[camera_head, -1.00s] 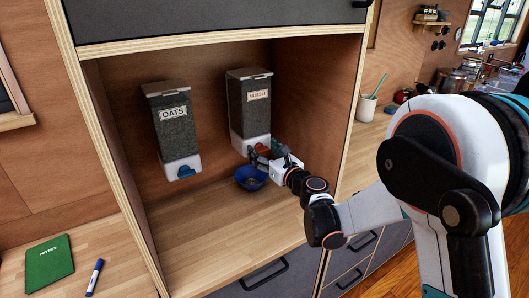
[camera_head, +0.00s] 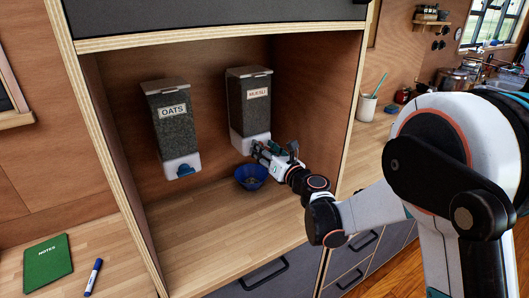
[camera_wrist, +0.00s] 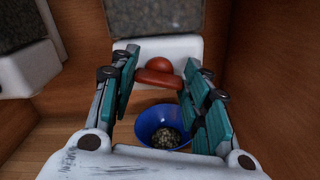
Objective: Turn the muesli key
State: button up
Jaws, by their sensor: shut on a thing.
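The muesli dispenser (camera_head: 249,105) hangs on the back wall of the cabinet, with a clear dark-filled body and a white base. Its red key (camera_wrist: 158,77) shows in the wrist view as a round knob with a flat bar below it. The bar lies about level across the picture. My gripper (camera_wrist: 158,68) has a teal-padded finger at each side of the key and is shut on it. In the head view my gripper (camera_head: 262,151) is at the dispenser's base and hides the key. A blue bowl (camera_head: 252,178) with some grains in it stands below, on the cabinet floor.
The oats dispenser (camera_head: 173,128) with a blue key (camera_head: 185,171) hangs to the left. The cabinet's right wall (camera_head: 310,90) is close to my gripper. A green notebook (camera_head: 48,260) and a blue marker (camera_head: 94,277) lie on the counter at left.

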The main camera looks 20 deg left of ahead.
jog(key=shift+s+f+m+b, duration=0.15)
jog(key=shift+m+b, duration=0.45)
jog(key=shift+m, duration=4.75)
jog(key=shift+w+f+m+b, duration=0.15)
jog(key=shift+m+b, duration=0.5)
jog(key=shift+m, duration=4.65)
jog(key=shift+s+f+m+b, duration=0.15)
jog(key=shift+m+b, duration=0.45)
jog(key=shift+m, duration=4.75)
jog(key=o, duration=1.1)
jog(key=shift+c, duration=0.2)
